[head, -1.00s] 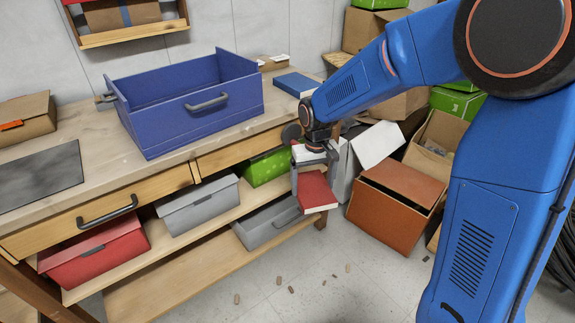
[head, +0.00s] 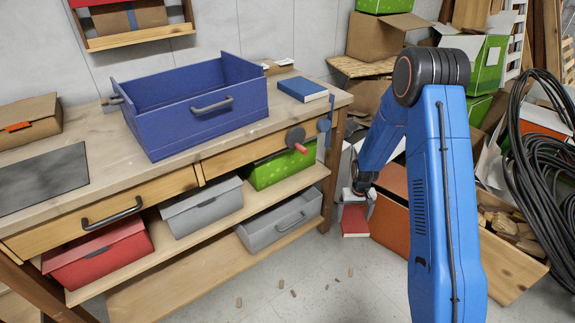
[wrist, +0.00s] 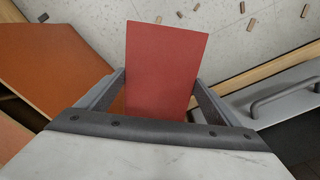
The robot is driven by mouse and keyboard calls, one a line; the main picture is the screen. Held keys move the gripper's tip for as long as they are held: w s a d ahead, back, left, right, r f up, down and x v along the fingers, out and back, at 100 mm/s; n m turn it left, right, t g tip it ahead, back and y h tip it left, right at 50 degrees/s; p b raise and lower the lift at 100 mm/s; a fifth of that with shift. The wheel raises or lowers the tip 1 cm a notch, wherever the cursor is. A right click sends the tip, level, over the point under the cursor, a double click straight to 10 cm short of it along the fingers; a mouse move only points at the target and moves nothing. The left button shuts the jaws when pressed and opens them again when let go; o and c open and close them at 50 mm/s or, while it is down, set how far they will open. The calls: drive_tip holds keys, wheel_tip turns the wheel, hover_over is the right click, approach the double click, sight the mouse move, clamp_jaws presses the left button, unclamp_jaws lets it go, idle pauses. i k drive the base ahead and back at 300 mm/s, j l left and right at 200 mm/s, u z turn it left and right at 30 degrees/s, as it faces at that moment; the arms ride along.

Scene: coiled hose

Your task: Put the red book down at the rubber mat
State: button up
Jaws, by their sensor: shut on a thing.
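The red book (head: 355,221) hangs in my gripper (head: 356,203), to the right of the workbench and in front of an open brown box. In the wrist view the red book (wrist: 163,70) sits between the two fingers of my gripper (wrist: 160,92), which is shut on it. The floor shows beyond the book. A flat dark grey mat (head: 42,178) lies on the left part of the bench top, far from my gripper; it looks like the rubber mat. Its left end is cut off by the picture edge.
A blue open drawer box (head: 195,120) stands on the bench (head: 120,160) right of the mat, with a blue book (head: 302,88) beyond it. A cardboard box (head: 30,122) lies behind the mat. Brown boxes (head: 390,222) and coiled black hose (head: 535,150) crowd the right.

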sight(40, 175)
drive_tip(key=k+j, duration=0.15)
drive_tip(key=j, duration=0.15)
drive_tip(key=k+j, duration=0.15)
drive_tip(key=j, duration=0.2)
drive_tip(key=k+j, duration=0.15)
drive_tip(key=j, duration=0.15)
drive_tip(key=k+j+u, duration=0.1)
drive_tip(key=j, duration=0.25)
drive_tip(key=k, duration=0.05)
